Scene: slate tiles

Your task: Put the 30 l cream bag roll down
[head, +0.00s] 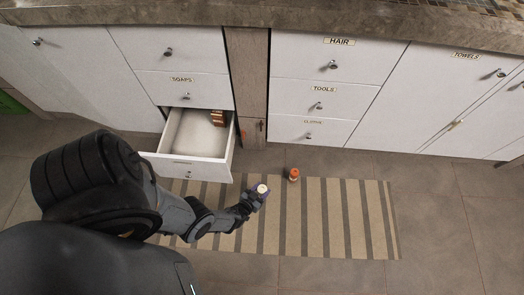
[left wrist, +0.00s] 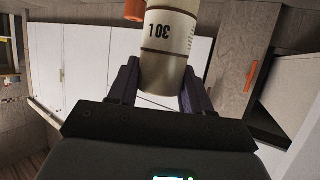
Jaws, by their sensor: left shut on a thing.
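The cream bag roll (left wrist: 168,45) is marked "30 L" and fills the upper middle of the left wrist view. My left gripper (left wrist: 158,85) is shut on it, with one dark finger on each side. In the head view the roll (head: 262,188) shows as a small pale end in my left gripper (head: 257,193), above or near the striped rug (head: 325,220). I cannot tell how high it is above the floor. My right gripper is not in view.
An orange-topped roll or bottle (head: 293,175) stands by the rug's far edge, just right of my left gripper. An open drawer (head: 195,140) juts out at the left, holding a brown item (head: 218,117). The rug's right part is clear.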

